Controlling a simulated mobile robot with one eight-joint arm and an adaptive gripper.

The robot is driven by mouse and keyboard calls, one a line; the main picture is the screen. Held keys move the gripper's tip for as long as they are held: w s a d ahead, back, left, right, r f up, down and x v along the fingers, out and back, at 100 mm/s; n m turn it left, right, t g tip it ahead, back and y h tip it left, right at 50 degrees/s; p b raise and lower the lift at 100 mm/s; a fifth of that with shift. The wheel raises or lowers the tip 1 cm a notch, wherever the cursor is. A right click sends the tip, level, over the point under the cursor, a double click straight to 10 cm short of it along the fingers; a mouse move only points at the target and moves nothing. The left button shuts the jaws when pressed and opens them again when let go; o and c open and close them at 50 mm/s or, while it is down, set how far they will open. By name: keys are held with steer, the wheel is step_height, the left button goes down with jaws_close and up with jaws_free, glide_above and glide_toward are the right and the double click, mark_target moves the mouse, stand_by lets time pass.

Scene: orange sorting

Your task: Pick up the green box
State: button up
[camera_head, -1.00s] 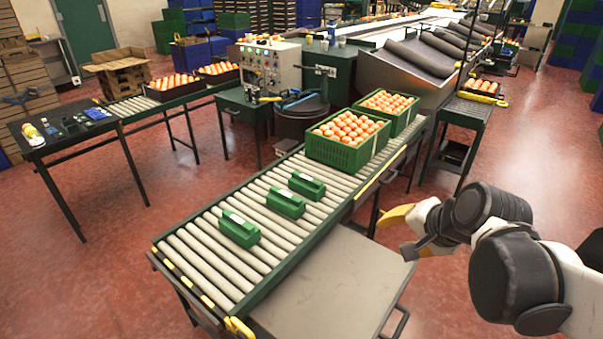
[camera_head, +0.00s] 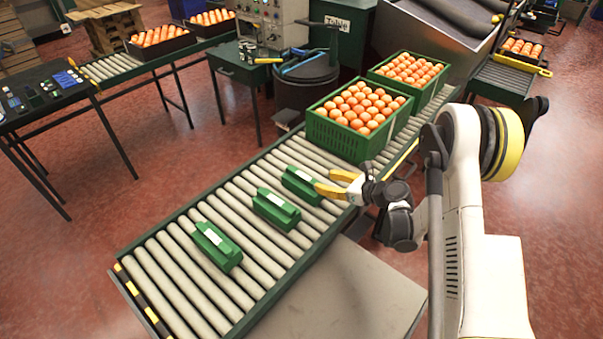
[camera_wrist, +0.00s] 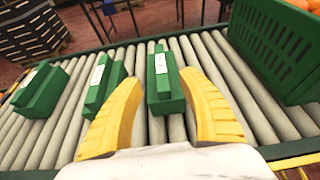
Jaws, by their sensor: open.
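Three small green boxes with white labels lie in a row on the roller conveyor (camera_head: 160,262). The box nearest the crates (camera_head: 301,184) is closest to my gripper (camera_head: 338,184). The middle box (camera_head: 275,208) and the near-end box (camera_head: 217,246) lie farther left. In the wrist view, my gripper (camera_wrist: 160,118) is open, with yellow fingers spread to either side of the nearest box (camera_wrist: 164,84). The nearest box is not held; I cannot tell whether a finger touches it. The middle box (camera_wrist: 106,84) and the near-end box (camera_wrist: 40,92) show to its left.
Two green crates of oranges stand on the conveyor's far end; the nearer one (camera_head: 346,145) is close to my gripper and also shows at right in the wrist view (camera_wrist: 272,50). A grey table (camera_head: 345,295) adjoins the conveyor. A dark drum (camera_head: 305,92) stands behind.

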mark_target(306, 177)
steer(key=x, duration=0.5)
steer(key=shift+a+f, duration=0.15)
steer(key=shift+f, duration=0.1)
steer(key=b+x, duration=0.3)
steer(key=x, duration=0.2)
steer(key=shift+w+f, duration=0.2)
steer(key=shift+w, duration=0.1)
steer(key=shift+r, duration=0.1)
jaws_close()
